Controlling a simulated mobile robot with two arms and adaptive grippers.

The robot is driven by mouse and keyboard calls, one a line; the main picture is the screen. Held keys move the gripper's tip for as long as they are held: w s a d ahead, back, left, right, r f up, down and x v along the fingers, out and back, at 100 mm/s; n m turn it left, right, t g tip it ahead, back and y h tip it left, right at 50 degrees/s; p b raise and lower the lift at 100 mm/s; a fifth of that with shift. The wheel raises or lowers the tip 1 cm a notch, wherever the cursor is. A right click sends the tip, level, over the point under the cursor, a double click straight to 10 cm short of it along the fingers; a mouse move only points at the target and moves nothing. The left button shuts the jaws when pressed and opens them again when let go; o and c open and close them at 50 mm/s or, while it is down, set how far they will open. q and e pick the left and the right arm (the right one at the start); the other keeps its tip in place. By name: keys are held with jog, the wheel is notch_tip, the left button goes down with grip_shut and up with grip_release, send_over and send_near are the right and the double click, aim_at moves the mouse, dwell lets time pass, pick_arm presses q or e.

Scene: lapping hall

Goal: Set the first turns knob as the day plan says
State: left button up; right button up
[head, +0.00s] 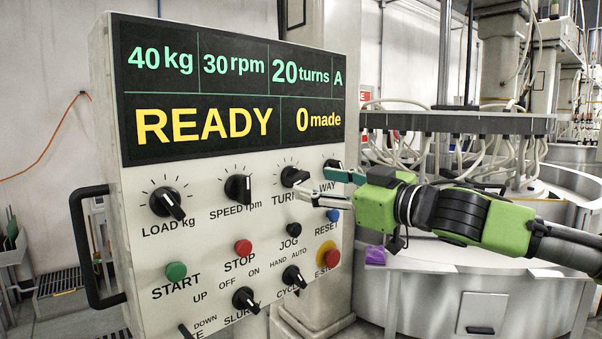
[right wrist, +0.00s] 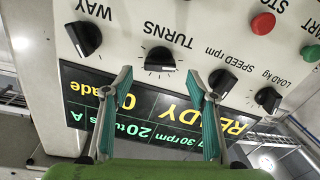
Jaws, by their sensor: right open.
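The TURNS knob (head: 292,177) is a black dial with tick marks around it, in the upper knob row of the white control panel (head: 215,290). The panel's display (head: 235,92) reads 40 kg, 30 rpm, 20 turns A, READY and 0 made. My right gripper (head: 312,182) is open at the panel's right side, partly covering the TURNS label. In the right wrist view the fingers (right wrist: 158,76) are spread, and the TURNS knob (right wrist: 159,60) shows just beyond the tips, between them; I see no contact. My left gripper and the day plan are not in view.
The SPEED knob (head: 238,188) and LOAD knob (head: 167,203) are left of TURNS; the WAY knob (right wrist: 84,38) is on its other side. START (head: 176,271), STOP (head: 243,247) and emergency stop (head: 328,255) buttons sit below. A lapping machine (head: 440,290) stands right.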

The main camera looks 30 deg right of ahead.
aim_at(302, 180)
jog(key=w+p, duration=0.3)
jog(key=shift+w+a+r, duration=0.3)
jog(key=shift+w, duration=0.05)
jog(key=shift+w+a+f+p, duration=0.1)
jog(key=shift+w+f+p, duration=0.05)
jog(key=shift+w+p, duration=0.35)
jog(key=shift+w+a+f+p, duration=0.1)
jog(key=shift+w+p, duration=0.35)
jog(key=shift+p, duration=0.05)
jog(key=c, duration=1.1)
